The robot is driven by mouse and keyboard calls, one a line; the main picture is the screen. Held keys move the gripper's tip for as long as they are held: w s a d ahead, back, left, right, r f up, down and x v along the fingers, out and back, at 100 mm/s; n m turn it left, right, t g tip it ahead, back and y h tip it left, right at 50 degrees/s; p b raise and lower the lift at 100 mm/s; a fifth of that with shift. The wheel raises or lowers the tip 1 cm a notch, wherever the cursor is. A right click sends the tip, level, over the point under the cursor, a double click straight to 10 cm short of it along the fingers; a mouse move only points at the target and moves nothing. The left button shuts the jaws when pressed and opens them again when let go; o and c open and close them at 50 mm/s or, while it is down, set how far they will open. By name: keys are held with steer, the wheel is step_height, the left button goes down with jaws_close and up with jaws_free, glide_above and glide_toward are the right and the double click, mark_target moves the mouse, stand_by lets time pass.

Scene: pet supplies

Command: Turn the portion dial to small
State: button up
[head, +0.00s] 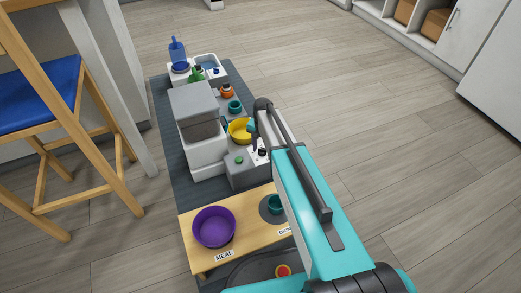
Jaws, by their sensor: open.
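A grey and white feeder (202,130) stands on the dark mat. At its lower right is a grey box (245,176) with a green button (239,160) on top. Beside the button is a white panel with a small dark knob (262,152), likely the portion dial. Its pointer and markings are too small to read. My gripper (254,143) is at the end of my teal arm, just above and behind the knob. It is open. I cannot tell whether its fingertips touch the knob or are apart from it.
A yellow bowl (239,134) stands right behind the box, close to my gripper. In front, a low wooden table (245,212) bears a purple bowl (213,227), a teal cup (275,204) and a "MEAL" label. Bottles stand farther back. A blue-seated chair (40,95) is left; floor at right is clear.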

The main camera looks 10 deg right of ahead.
steer(key=c, duration=1)
steer(key=shift+a, duration=0.4)
steer(key=shift+d, duration=0.35)
steer(key=shift+w+d+r, duration=0.1)
steer(key=shift+w+d, duration=0.05)
steer(key=shift+d, duration=0.1)
steer(key=o, duration=1)
steer(key=shift+a, duration=0.1)
